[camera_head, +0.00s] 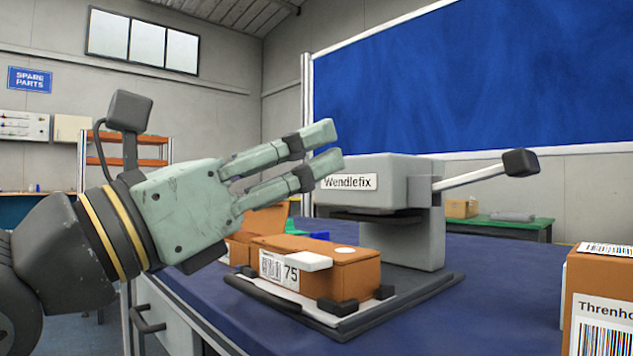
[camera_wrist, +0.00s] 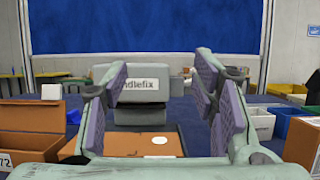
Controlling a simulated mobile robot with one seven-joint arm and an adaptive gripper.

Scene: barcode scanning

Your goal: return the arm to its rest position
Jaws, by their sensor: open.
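My gripper (camera_head: 327,146) is open and empty. In the head view it is raised left of centre, pointing right and slightly up, in front of and above the brown box on the machine. In the wrist view the two fingers (camera_wrist: 165,105) stand apart with nothing between them. The arm comes in from the lower left of the head view.
A grey Wendlefix machine (camera_head: 420,210) with a lever stands on the blue table (camera_head: 500,300). A brown box (camera_head: 335,270) labelled 75 lies on its base. Another brown box (camera_head: 600,285) stands at the right edge. An open box (camera_wrist: 30,130) and bins (camera_wrist: 262,122) show in the wrist view.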

